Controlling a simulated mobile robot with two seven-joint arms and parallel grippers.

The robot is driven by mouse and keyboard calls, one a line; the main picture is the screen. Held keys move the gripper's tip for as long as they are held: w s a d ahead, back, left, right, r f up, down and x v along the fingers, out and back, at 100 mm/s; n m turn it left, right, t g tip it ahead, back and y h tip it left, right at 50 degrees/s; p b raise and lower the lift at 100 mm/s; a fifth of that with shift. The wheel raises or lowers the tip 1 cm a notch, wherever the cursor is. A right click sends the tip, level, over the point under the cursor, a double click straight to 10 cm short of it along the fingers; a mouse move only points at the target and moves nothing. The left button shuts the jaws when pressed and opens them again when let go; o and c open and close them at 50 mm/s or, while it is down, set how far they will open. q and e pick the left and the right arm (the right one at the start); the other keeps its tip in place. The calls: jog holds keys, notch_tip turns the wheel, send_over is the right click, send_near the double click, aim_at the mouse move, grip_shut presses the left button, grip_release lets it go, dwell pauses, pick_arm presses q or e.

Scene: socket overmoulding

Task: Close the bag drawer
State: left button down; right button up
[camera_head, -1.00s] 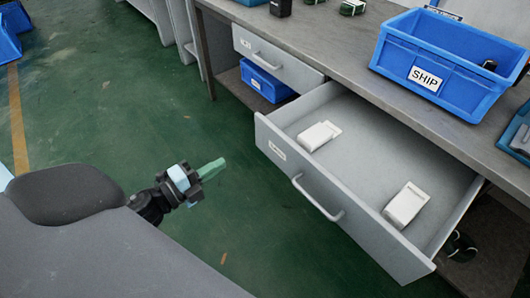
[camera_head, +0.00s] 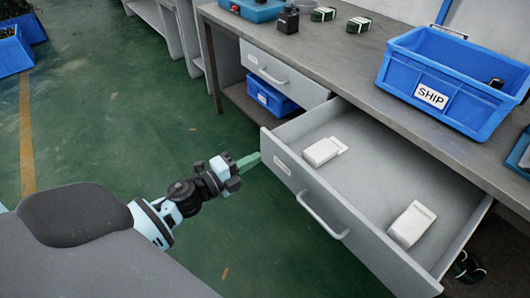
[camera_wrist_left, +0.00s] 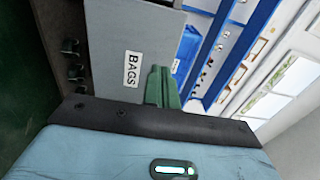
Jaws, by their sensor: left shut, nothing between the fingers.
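The bag drawer (camera_head: 290,185) is a grey drawer pulled well out from under the workbench, with a bar handle (camera_head: 323,217) on its front. Two white packets lie inside it, one toward the left (camera_head: 322,151) and one toward the right (camera_head: 411,224). In the left wrist view the drawer front (camera_wrist_left: 110,50) carries a label reading BAGS (camera_wrist_left: 132,69). My left gripper (camera_head: 250,160) has green fingers, shut and empty, near the left end of the drawer front. I cannot tell if they touch it. The green fingers (camera_wrist_left: 160,85) also show in the wrist view. My right gripper is out of view.
A second grey drawer (camera_head: 285,76) is shut under the bench, above a blue bin (camera_head: 268,97). The workbench top (camera_head: 345,62) holds a blue SHIP crate (camera_head: 432,97) and small items. The green floor (camera_head: 110,120) left of the drawer is clear.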

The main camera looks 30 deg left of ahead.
aim_at(274, 148)
pick_arm(q)
jog(key=shift+x, duration=2.3)
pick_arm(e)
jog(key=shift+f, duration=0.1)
